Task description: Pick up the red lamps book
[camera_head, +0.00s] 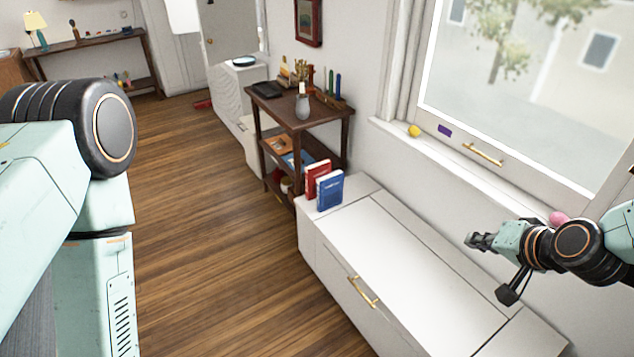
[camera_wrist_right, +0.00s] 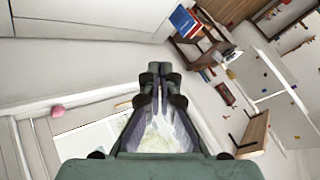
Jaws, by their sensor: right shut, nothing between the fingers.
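A red book (camera_head: 315,177) stands upright at the far left end of the white bench (camera_head: 400,250) in the head view. A blue book (camera_head: 330,191) stands upright just in front of it and hides part of it. In the right wrist view, the blue book (camera_wrist_right: 184,21) shows near the top, with a bit of red beside it. My right gripper (camera_head: 474,241) is at the right in the head view, above the bench's right side and well apart from the books. It is shut and empty; its closed fingers (camera_wrist_right: 159,70) show in the wrist view. My left gripper is not in view.
A dark wooden shelf table (camera_head: 335,106) with a grey vase (camera_head: 302,107) stands just behind the books. The window sill along the right holds a yellow object (camera_head: 414,131) and a pink object (camera_head: 559,218). The bench top between gripper and books is clear.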

